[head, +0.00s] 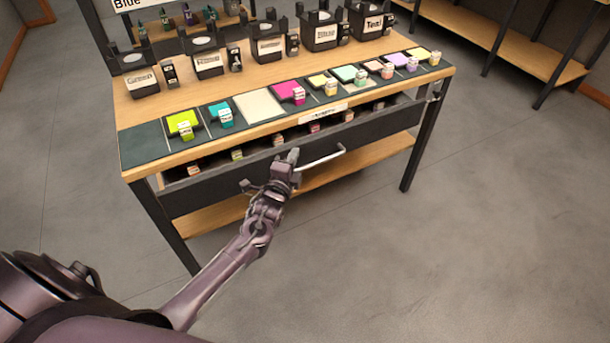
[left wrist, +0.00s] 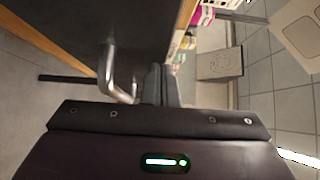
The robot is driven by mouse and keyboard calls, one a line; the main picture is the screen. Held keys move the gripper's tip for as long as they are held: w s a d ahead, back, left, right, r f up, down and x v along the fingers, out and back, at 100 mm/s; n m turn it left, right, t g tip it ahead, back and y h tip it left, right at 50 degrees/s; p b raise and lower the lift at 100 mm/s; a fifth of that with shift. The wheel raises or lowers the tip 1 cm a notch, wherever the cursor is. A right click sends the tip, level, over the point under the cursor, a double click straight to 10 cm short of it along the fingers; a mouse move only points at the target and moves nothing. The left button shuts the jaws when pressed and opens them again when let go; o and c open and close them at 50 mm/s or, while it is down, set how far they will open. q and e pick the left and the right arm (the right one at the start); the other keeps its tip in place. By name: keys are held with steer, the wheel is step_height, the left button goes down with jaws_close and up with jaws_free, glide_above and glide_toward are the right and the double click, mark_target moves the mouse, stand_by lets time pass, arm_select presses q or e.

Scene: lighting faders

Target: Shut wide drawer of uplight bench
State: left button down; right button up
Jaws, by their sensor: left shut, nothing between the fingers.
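The wide drawer (head: 215,193) of the bench (head: 190,150) is partly open in the head view. Its dark front stands out from under the bench top, and small coloured items show in the gap behind it. A pale bar handle (head: 322,159) is on the drawer front; it also shows in the left wrist view as a metal bar (left wrist: 115,75). My left gripper (head: 290,158) is shut and empty, at the drawer front by the handle's left end. I cannot tell if it touches the drawer. In the left wrist view the shut fingers (left wrist: 160,85) are beside the handle. My right gripper is not in view.
The bench top holds a row of coloured swatches (head: 290,92) along its front and several black labelled holders (head: 320,30) behind. A lower wooden shelf (head: 370,155) runs below the drawer. Another shelf unit (head: 500,35) stands at the back right. The floor (head: 470,210) at right is clear.

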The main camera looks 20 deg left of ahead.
mark_target(283, 153)
arm_select(q)
steer(key=w+a, duration=0.2)
steer(key=a, duration=0.1)
steer(key=shift+w+b, duration=0.15)
steer(key=shift+b, duration=0.25)
steer(key=shift+w+a, duration=0.3)
steer(key=shift+a, duration=0.05)
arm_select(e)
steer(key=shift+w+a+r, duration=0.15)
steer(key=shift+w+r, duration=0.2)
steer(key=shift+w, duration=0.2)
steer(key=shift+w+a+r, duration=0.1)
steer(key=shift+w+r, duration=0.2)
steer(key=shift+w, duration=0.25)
